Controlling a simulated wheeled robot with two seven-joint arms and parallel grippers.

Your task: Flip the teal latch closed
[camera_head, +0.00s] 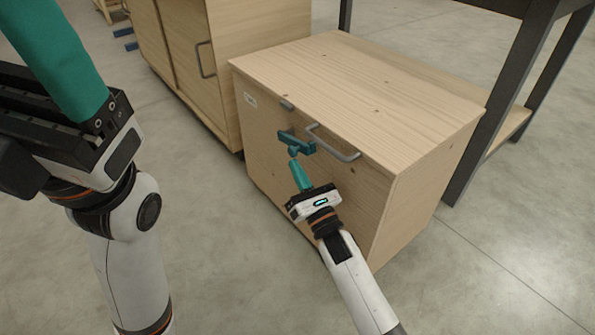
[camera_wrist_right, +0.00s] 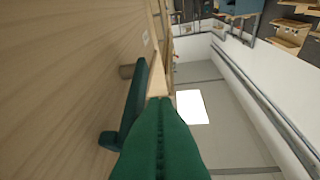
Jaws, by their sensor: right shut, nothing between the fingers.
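The teal latch (camera_head: 296,141) is a short bar on the front face of a light wooden cabinet (camera_head: 400,95), beside a grey handle (camera_head: 335,146). In the right wrist view the latch (camera_wrist_right: 130,105) stands out from the wood at the left. My right gripper (camera_head: 294,160) is shut and empty, its green fingers pressed together just below the latch. In the wrist view its fingers (camera_wrist_right: 160,110) lie very close to the latch; I cannot tell whether they touch. My left gripper (camera_head: 55,50) is large at the upper left; its fingertips are out of frame.
A taller wooden cabinet (camera_head: 255,35) with a handle stands behind to the left. A dark-framed table (camera_head: 500,110) stands at the right. A small grey piece (camera_head: 286,106) sits near the cabinet's top edge, above the latch. The concrete floor in front is clear.

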